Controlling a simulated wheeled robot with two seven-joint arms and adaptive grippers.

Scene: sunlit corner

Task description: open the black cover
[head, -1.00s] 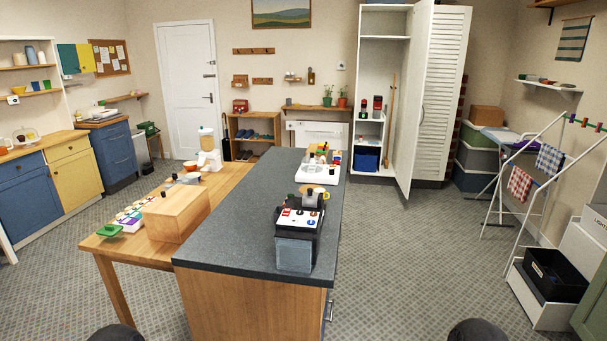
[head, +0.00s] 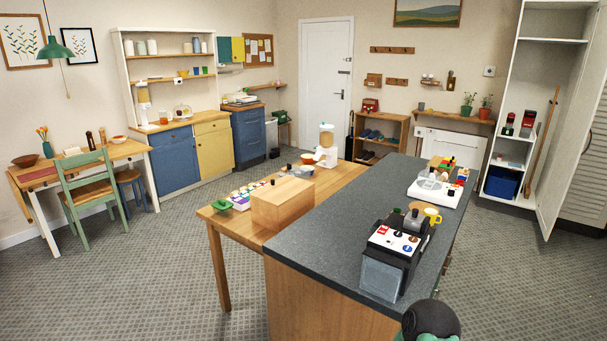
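On the dark grey counter (head: 330,240) stands a black machine (head: 408,262) with a white top panel carrying red, blue and black buttons, and a grey translucent block (head: 381,278) at its front. A dark grey knob-like part (head: 413,220) sits at its back. I cannot tell for sure which part is the black cover; no lid stands visibly raised. Neither of my grippers is in view; only a dark rounded part of my own body shows at the bottom edge.
Behind the machine are a yellow mug (head: 432,215) and a white appliance (head: 434,190). A lower wooden table (head: 235,222) with a wooden box (head: 283,203) adjoins the counter's left. A tall cupboard (head: 503,185) stands open at the right.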

